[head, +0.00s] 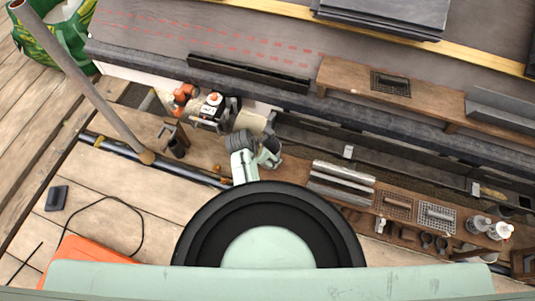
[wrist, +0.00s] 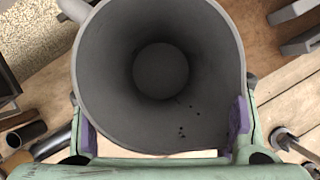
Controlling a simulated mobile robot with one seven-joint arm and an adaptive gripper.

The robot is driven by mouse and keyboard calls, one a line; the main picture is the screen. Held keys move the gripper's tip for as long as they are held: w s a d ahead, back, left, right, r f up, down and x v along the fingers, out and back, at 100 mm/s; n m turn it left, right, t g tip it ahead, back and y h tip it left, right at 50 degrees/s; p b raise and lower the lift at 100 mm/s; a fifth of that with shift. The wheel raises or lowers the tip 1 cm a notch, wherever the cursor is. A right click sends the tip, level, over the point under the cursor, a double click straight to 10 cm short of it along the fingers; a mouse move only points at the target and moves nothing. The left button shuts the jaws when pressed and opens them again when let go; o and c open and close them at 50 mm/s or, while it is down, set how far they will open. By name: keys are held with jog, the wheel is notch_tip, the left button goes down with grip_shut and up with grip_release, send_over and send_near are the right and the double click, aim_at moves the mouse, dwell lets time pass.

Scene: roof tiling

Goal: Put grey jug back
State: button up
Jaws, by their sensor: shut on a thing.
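The grey jug (wrist: 205,70) fills the middle of the wrist view. I look down into its round open mouth, and a few dark specks lie inside near the bottom right. Part of its handle or spout shows at the upper left. My gripper (wrist: 160,128) is shut on the jug, with purple pads against its left and right sides. In the head view my arm hides much of the area around the gripper, and I cannot make out the jug clearly there.
A wooden shelf (head: 350,205) with metal tubes, grates and white bottles (head: 490,228) runs to the right. An orange and white tool (head: 211,108) stands left of my arm. A slanted pole (head: 90,85) and a black cable (head: 140,220) lie at the left.

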jog(key=shift+f, duration=0.35)
jog(key=o, duration=1.4)
jog(key=shift+c, duration=0.2)
